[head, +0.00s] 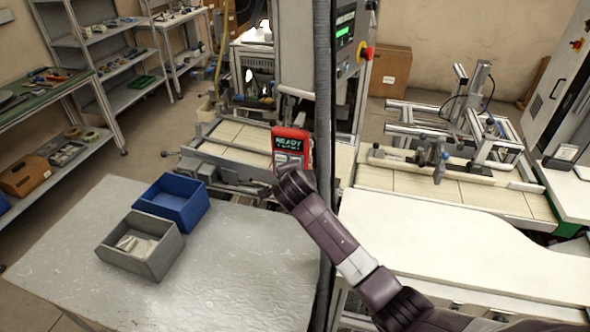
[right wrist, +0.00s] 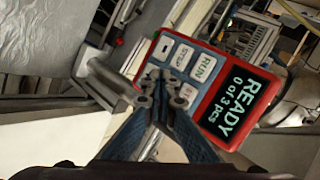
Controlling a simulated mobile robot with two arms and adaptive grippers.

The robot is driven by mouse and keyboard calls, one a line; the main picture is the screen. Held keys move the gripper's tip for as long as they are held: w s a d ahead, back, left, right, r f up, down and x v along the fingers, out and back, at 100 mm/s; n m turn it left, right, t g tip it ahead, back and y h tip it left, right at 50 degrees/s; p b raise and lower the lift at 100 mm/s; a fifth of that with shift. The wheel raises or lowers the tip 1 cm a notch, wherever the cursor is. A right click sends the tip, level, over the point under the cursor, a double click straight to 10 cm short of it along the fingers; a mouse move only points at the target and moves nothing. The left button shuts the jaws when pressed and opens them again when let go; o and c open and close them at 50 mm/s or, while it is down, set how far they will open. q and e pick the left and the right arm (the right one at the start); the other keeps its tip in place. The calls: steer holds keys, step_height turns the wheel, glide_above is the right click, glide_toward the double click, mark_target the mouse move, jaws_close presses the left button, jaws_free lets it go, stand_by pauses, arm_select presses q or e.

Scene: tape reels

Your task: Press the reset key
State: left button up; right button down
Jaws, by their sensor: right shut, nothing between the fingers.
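A red control box (head: 290,143) stands at the machine's front in the head view, its dark screen lit with "READY". In the right wrist view the box (right wrist: 208,118) is tilted, and its screen (right wrist: 235,105) reads "READY 0 of 3 pcs". Its pale keys include RUN (right wrist: 204,68); the small lettering on the others is too unclear for me to tell which is reset. My right gripper (right wrist: 162,88) is shut and empty, its fingertips in front of the keys and covering part of them. I cannot tell whether they touch. My left gripper is out of view.
A blue bin (head: 172,203) and a grey bin (head: 142,246) with pale pieces stand on the metal table (head: 225,285). A dark vertical post (head: 323,90) stands just right of the box. A conveyor (head: 240,138) runs behind it.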

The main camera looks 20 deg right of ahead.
steer(key=shift+s+a, duration=0.35)
steer(key=shift+s, duration=0.35)
steer(key=shift+a+p, duration=0.1)
steer(key=shift+p, duration=0.2)
steer(key=shift+s+a+p, duration=0.3)
steer(key=shift+s+a, duration=0.4)
steer(key=shift+s, duration=0.35)
steer(key=shift+s+a+p, duration=0.3)
steer(key=shift+s+a, duration=0.35)
steer(key=shift+s, duration=0.35)
steer(key=shift+f, duration=0.1)
